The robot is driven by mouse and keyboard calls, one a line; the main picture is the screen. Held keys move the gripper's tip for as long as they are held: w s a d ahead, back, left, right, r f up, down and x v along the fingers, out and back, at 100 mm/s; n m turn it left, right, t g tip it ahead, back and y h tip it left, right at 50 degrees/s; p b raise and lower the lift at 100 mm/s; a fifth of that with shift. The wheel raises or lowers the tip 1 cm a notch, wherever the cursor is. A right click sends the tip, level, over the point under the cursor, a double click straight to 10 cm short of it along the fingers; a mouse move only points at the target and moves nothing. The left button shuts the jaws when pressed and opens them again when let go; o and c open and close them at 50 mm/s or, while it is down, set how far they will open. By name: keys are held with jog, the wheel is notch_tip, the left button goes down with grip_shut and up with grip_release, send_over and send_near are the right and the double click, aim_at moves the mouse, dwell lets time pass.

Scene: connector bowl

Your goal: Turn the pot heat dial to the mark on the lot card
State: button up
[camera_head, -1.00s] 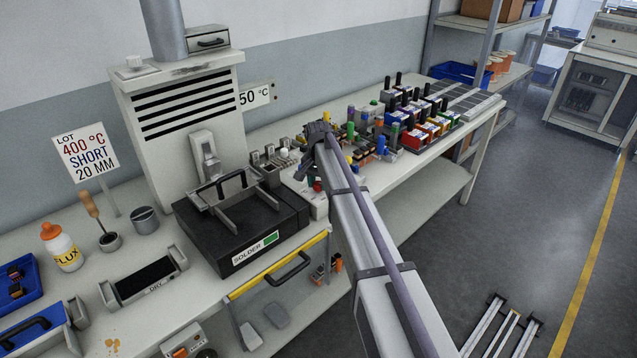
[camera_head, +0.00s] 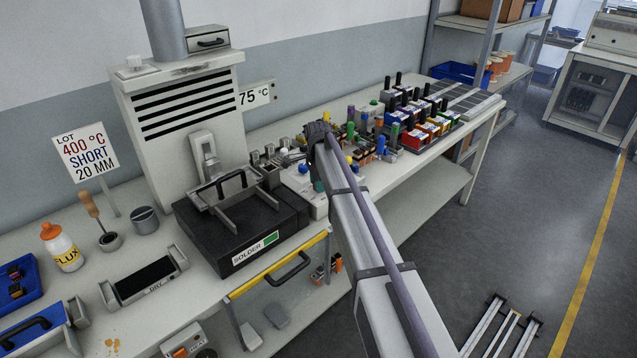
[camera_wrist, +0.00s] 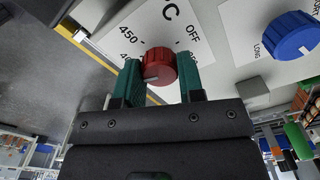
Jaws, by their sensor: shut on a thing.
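The red heat dial (camera_wrist: 160,66) sits on a white face marked in °C, with "450", a partly hidden "40…" and "OFF" readable around it. My gripper (camera_wrist: 161,80) has its green fingers on both sides of the dial, shut on it. A pale mark shows on the dial's near side; the number it points at is hidden. In the head view my gripper (camera_head: 319,182) is over the white control box (camera_head: 318,208) and hides the dial. The lot card (camera_head: 86,155) reads "400 °C SHORT 20 MM".
A blue dial (camera_wrist: 291,35) with "LONG" and a partly cut-off label is right of the red one. The black solder pot (camera_head: 243,225) stands left of my gripper. Several coloured tools and connectors (camera_head: 420,125) crowd the bench to the right.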

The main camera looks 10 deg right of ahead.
jog(key=shift+m, duration=0.5)
jog(key=o, duration=0.9)
jog(key=shift+r, duration=0.1)
notch_tip(320, 180, up, 10)
jog(key=p, duration=1)
jog(key=shift+r+p, duration=0.25)
jog(key=shift+p, duration=0.15)
